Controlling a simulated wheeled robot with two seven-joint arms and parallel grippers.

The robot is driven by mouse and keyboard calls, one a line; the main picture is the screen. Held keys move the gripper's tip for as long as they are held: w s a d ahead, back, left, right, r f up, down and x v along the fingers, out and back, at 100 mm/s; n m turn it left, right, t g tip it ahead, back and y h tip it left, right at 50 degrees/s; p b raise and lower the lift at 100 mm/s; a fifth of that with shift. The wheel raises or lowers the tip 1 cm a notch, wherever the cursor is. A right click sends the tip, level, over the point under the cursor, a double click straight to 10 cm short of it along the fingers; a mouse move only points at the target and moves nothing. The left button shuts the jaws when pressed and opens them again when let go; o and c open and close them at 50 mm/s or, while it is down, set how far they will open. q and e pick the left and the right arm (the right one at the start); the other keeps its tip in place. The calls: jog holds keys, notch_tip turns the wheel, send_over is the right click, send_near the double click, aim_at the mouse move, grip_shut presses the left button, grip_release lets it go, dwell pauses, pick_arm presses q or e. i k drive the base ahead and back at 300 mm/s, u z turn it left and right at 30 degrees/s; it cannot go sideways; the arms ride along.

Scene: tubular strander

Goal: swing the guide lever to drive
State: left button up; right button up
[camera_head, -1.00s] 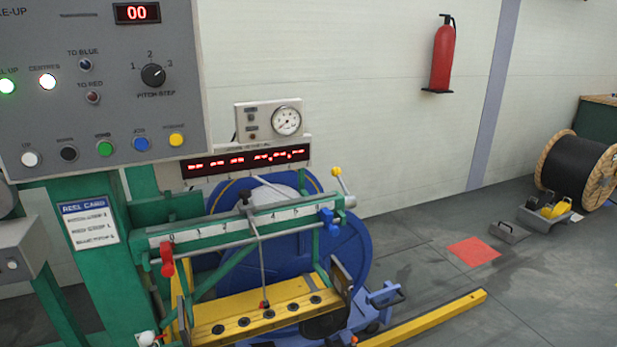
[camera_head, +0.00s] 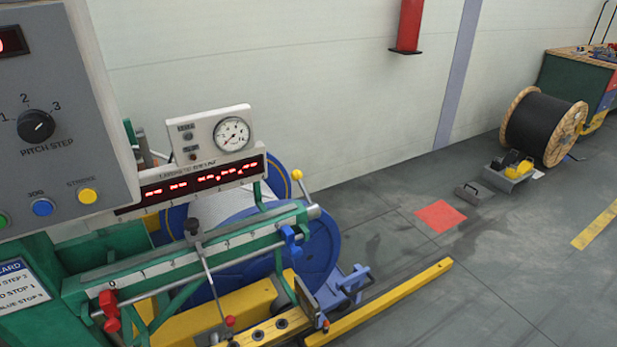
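A short lever with a yellow ball knob (camera_head: 297,175) stands at the right end of the green guide rail (camera_head: 170,262). It leans slightly left of upright. I take it as the guide lever, but no label on it is readable. A thin rod (camera_head: 210,283) with a black knob at its top hangs from the rail down to a red ball. A red clamp (camera_head: 109,308) sits near the left end of the rail's scale and a blue clamp (camera_head: 290,239) near the right end. Neither of my grippers is in view.
A blue reel (camera_head: 310,250) stands behind the rail. A gauge box (camera_head: 216,135) and red display (camera_head: 200,180) are above it. The grey control panel (camera_head: 60,110) fills the upper left.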

aim_at(314, 212)
jog(key=z, duration=0.6)
jog(key=k, duration=0.65)
jog(key=z, duration=1.05)
jog(key=i, duration=1.5)
jog(key=u, duration=1.05)
jog(key=i, duration=0.5)
jog(key=u, duration=0.55)
